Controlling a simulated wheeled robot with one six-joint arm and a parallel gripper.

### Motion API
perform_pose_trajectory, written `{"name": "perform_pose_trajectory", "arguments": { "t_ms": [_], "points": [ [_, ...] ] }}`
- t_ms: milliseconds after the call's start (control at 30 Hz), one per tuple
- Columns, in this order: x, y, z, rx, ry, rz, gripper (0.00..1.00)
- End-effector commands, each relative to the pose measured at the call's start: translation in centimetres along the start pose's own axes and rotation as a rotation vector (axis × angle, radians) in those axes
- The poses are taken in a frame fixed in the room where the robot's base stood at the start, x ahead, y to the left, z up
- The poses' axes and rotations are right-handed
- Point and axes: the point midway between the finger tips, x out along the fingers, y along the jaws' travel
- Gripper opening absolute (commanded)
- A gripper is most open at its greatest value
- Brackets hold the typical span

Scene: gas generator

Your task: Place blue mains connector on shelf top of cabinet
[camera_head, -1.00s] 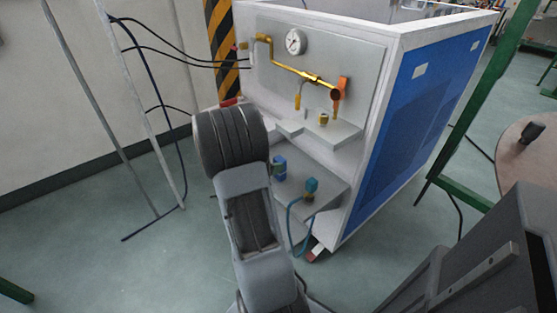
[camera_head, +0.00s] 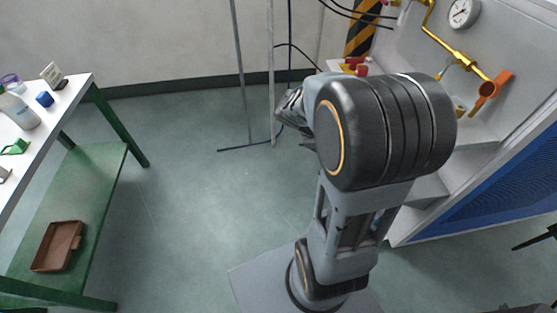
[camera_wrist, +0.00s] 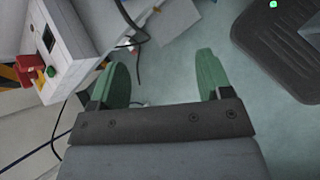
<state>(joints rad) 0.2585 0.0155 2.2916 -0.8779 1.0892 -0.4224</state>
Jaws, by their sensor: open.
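My gripper (camera_wrist: 163,60) has its two green fingers spread apart, with nothing between them in the wrist view. In the head view its end (camera_head: 290,106) shows left of my arm, over open floor. The cabinet (camera_head: 480,195) stands at the right, with gauge, brass pipe and stepped grey shelves partly covered by my arm. I cannot make out the blue mains connector on it now; my arm covers much of the lower shelf. A small blue object (camera_head: 45,99) lies on the table at the left; I cannot tell what it is.
A white-topped table with green legs (camera_head: 66,108) holds bottles and small items at the left. A brown tray (camera_head: 58,246) is on its lower shelf. A thin metal stand (camera_head: 238,75) and black cables are near the wall.

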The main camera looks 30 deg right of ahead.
Motion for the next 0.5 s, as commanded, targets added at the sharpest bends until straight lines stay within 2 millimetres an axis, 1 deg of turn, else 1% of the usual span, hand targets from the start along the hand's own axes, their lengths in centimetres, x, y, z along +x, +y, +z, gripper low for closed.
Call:
{"name": "perform_pose_trajectory", "arguments": {
  "t_ms": [33,100,200,333,400,500],
  "points": [
    [-2.2,-1.8,-0.7,0.114,0.106,-0.031,0.72],
    [-4.8,-4.2,-1.8,0.268,0.245,-0.104,0.72],
    [-8.2,-7.3,-3.1,0.451,0.42,-0.221,0.72],
    [-11.7,-10.3,-4.1,0.618,0.584,-0.368,0.72],
    [-13.0,-11.3,-4.4,0.674,0.639,-0.429,0.72],
    [-14.2,-12.1,-4.6,0.722,0.687,-0.488,0.72]
  ]
}}
